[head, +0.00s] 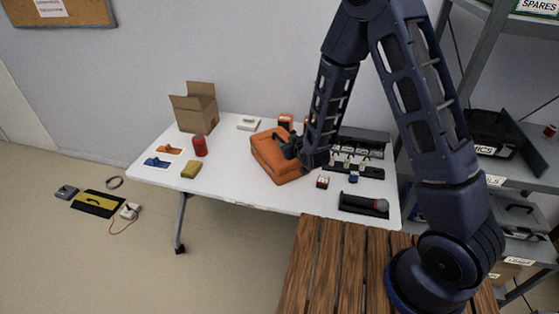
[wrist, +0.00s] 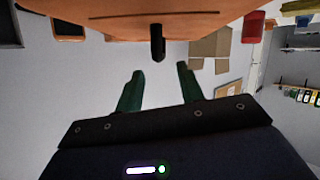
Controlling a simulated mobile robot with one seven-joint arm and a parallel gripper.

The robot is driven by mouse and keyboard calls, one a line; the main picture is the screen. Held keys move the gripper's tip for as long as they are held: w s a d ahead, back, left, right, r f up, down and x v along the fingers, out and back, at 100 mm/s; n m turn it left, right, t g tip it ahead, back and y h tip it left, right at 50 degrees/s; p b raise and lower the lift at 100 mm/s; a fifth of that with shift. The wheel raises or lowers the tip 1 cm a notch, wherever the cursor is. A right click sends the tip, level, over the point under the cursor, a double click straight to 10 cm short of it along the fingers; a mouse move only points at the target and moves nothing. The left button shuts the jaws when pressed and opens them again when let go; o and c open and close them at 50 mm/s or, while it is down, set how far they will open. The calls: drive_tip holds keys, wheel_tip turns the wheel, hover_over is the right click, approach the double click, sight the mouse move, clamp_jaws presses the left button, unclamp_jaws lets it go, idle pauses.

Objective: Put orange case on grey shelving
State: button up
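The orange case (head: 279,170) lies on the white table in the head view, near the table's middle. In the wrist view the orange case (wrist: 110,22) fills the top edge, with a black handle-like part (wrist: 157,42) sticking out towards my gripper. My gripper (head: 290,148) is at the case in the head view, partly hidden by my arm. In the wrist view the green fingers of my gripper (wrist: 158,87) are spread, with nothing between them; the handle is just beyond their tips. The grey shelving (head: 486,55) stands at the right, partly hidden by my arm.
The white table (head: 230,185) also holds a cardboard box (head: 196,110), a red can (head: 200,146), a yellow sponge-like block (head: 190,171) and a black tray with a microphone (head: 365,205). Black cases (head: 495,135) sit on the shelving. A brown slatted surface (head: 330,265) is in front.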

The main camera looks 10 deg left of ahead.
sight(283, 141)
drive_tip(key=x, duration=0.4)
drive_tip(key=shift+w+a+f, duration=0.1)
drive_tip(key=shift+w+f, duration=0.1)
drive_tip(key=shift+f, duration=0.25)
drive_tip(key=shift+x, duration=0.75)
clamp_jaws()
drive_tip(key=shift+r, duration=0.1)
idle(0.5)
